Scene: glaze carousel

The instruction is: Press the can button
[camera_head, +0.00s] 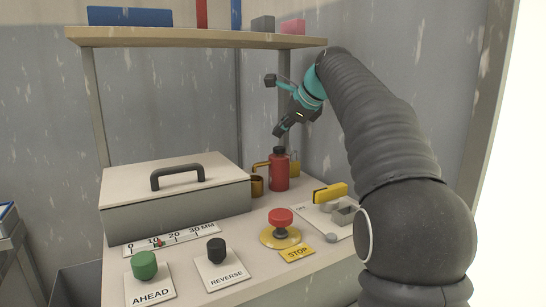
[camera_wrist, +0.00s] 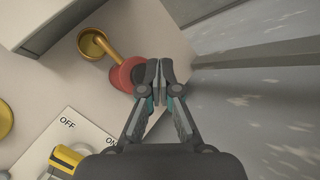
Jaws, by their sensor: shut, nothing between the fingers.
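A red can (camera_head: 279,174) with a dark top (camera_head: 279,152) stands upright at the back of the bench. A brass spout (camera_head: 262,164) reaches left from it over a small brass cup (camera_head: 257,187). My gripper (camera_head: 279,131) is shut and empty, pointing down just above the can's top, with a small gap visible. In the wrist view the shut fingertips (camera_wrist: 154,84) lie beside and partly over the red can (camera_wrist: 122,75), and its dark top is partly hidden behind them. The brass cup (camera_wrist: 92,43) shows to the upper left there.
A yellow-handled switch (camera_head: 330,192) on an OFF/ON plate and a red STOP button (camera_head: 281,218) are in front. Green AHEAD (camera_head: 144,265) and black REVERSE (camera_head: 216,251) buttons stand near the front edge. A lidded box (camera_head: 178,205) is left; a shelf (camera_head: 200,36) hangs above.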

